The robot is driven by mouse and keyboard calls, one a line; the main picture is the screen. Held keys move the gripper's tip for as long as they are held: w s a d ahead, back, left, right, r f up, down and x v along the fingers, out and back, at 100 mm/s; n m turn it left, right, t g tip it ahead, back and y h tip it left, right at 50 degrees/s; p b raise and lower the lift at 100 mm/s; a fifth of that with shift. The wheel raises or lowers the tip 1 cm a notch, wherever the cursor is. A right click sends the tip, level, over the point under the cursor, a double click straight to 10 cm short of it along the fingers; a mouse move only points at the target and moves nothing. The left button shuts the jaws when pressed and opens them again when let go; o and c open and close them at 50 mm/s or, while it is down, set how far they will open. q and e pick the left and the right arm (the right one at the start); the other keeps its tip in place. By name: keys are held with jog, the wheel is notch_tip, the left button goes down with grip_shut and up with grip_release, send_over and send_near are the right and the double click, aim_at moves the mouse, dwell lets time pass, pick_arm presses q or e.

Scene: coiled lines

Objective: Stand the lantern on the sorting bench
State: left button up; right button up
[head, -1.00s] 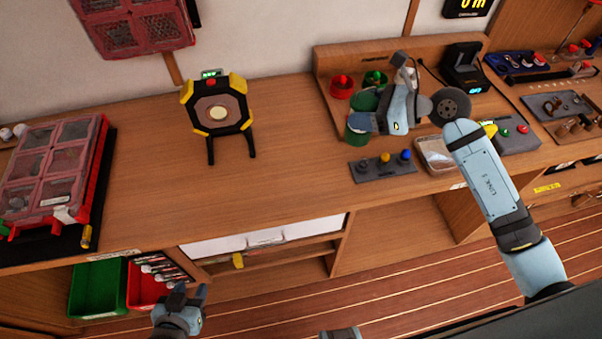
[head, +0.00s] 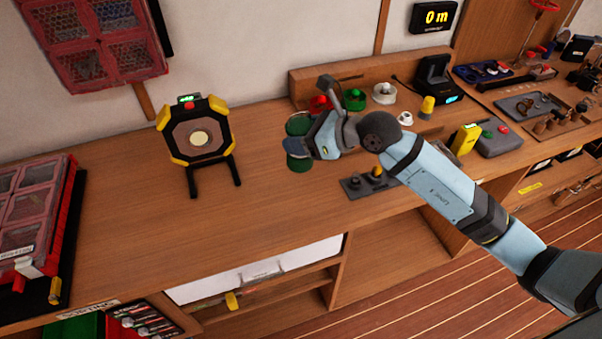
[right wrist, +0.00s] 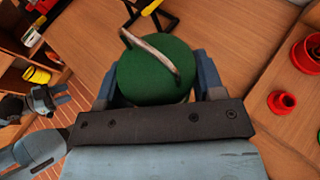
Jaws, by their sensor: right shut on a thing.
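A green lantern (head: 300,163) is between the fingers of my right gripper (head: 302,146) in the head view, over the wooden sorting bench (head: 240,215). The gripper is shut on it and hides its middle. In the right wrist view the lantern's round green top (right wrist: 150,72) and thin carrying handle show between the two fingers. It looks about upright. I cannot tell whether its base touches the bench. My left gripper (right wrist: 48,92) shows small at the left of the right wrist view, seemingly open and empty; it is outside the head view.
A black and yellow octagonal device (head: 197,138) on legs stands left of the lantern. A knob panel (head: 362,185) lies to its right, red and green cups (head: 354,100) behind. A red compartment case (head: 30,215) is at the far left. The bench front between is bare.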

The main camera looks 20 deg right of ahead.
aim_at(301, 159)
notch_tip(301, 159, down, 7)
jog(key=shift+f, duration=2.1)
jog(key=shift+f, duration=0.1)
jog(key=o, duration=1.1)
jog(key=shift+c, duration=0.2)
jog(key=shift+r, duration=0.2)
jog(key=b+v, duration=0.1)
jog(key=v, duration=1.1)
